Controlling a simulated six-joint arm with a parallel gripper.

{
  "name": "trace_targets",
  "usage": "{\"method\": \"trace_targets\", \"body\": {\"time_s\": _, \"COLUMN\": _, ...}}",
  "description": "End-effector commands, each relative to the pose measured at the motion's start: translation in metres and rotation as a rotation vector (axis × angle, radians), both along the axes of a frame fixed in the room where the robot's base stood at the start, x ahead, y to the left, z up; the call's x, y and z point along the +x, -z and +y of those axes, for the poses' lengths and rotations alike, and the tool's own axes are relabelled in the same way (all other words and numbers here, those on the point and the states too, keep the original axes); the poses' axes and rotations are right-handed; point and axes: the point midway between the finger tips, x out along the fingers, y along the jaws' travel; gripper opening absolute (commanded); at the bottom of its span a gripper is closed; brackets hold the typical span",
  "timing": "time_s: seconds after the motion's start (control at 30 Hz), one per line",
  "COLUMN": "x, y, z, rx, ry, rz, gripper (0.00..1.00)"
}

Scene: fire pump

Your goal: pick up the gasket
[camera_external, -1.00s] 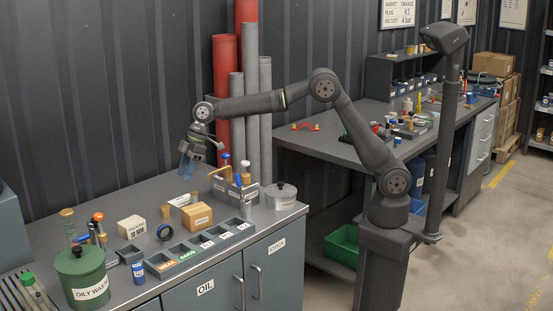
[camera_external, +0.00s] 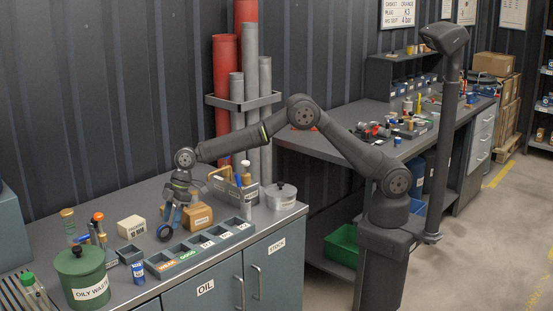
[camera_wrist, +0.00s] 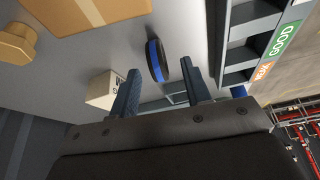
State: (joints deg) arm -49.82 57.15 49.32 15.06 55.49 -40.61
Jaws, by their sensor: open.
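A black ring with a blue band (camera_external: 165,232), which looks like the gasket, rests on the near bench between the white box and the divided tray. It also shows in the wrist view (camera_wrist: 157,61), just ahead of my fingertips. My gripper (camera_external: 172,218) points down above and beside this ring. Its fingers are apart with nothing between them, and in the wrist view (camera_wrist: 160,78) the ring lies beyond the gap. I cannot tell whether a fingertip touches it.
A divided tray (camera_wrist: 236,56) with labels stands close beside the ring. A cardboard box (camera_external: 198,216) and a white box (camera_external: 132,229) are near the gripper. A green oily waste can (camera_external: 82,278) stands at the left front. A metal pot (camera_external: 281,196) is at the right.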

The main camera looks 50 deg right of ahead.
Motion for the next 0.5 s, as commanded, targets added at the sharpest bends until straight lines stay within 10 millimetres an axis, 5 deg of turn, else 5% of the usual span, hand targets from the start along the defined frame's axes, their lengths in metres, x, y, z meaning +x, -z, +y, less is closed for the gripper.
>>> {"method": "trace_targets", "body": {"time_s": 0.5, "x": 0.006, "y": 0.046, "z": 0.024, "rx": 0.0, "ry": 0.0, "rz": 0.0, "gripper": 0.44}}
